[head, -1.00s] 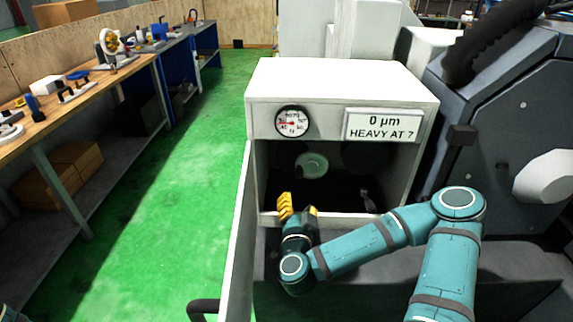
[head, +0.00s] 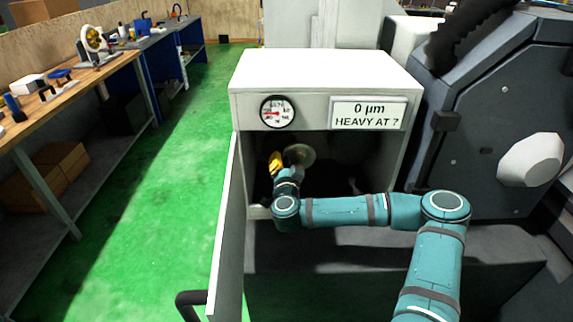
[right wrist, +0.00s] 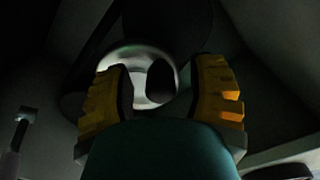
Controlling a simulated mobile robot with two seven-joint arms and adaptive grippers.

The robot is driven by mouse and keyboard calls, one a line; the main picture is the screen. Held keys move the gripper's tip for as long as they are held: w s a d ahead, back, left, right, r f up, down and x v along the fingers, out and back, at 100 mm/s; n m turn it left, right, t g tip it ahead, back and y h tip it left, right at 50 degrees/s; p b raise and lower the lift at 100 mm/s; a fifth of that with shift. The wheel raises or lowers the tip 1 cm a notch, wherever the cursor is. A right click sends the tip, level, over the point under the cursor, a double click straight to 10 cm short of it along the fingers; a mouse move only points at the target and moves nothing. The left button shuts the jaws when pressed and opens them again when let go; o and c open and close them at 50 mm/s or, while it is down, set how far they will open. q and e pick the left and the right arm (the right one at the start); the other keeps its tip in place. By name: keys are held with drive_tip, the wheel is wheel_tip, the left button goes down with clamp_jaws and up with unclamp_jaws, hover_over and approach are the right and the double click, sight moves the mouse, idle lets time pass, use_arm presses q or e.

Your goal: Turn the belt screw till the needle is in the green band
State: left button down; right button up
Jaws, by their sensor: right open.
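The round gauge (head: 278,112) on the cabinet front has a red needle pointing left. Its coloured bands are too small to make out. My right gripper (head: 280,163) is inside the open cabinet, near a pale round disc (head: 299,154). In the right wrist view its yellow fingers (right wrist: 160,76) are open and apart. A pale, shiny disc (right wrist: 140,62) with a dark rounded part (right wrist: 160,82) in front of it shows between them; contact cannot be told. I cannot tell for sure which part is the belt screw. My left gripper is out of view.
The cabinet (head: 325,68) has its door (head: 228,235) swung open on the left. A sign (head: 367,113) reads "0 µm HEAVY AT ?". A small handle-like part (head: 353,186) is low inside on the right. A workbench (head: 70,95) stands far left, past clear green floor.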

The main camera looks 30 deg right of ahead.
drive_tip(key=shift+w, duration=0.15)
clamp_jaws()
drive_tip(key=shift+r, duration=0.15)
drive_tip(key=shift+r+m+p, duration=0.25)
drive_tip(key=shift+m+p, duration=0.15)
drive_tip(key=shift+p, duration=0.35)
drive_tip(key=shift+d+r+m+p, duration=0.1)
drive_tip(key=shift+r+m+p, duration=0.1)
drive_tip(key=shift+m+p, duration=0.45)
drive_tip(key=shift+s+d+r+m+b, duration=0.15)
drive_tip(key=shift+r+m, duration=0.1)
drive_tip(key=shift+m, duration=0.7)
drive_tip(key=shift+d+r+m+b, duration=0.1)
drive_tip(key=shift+r+m, duration=0.1)
drive_tip(key=shift+m, duration=0.75)
drive_tip(key=shift+s+d+r+m+b, duration=0.15)
drive_tip(key=shift+r+m, duration=0.1)
drive_tip(key=shift+m, duration=0.7)
drive_tip(key=shift+w, duration=0.1)
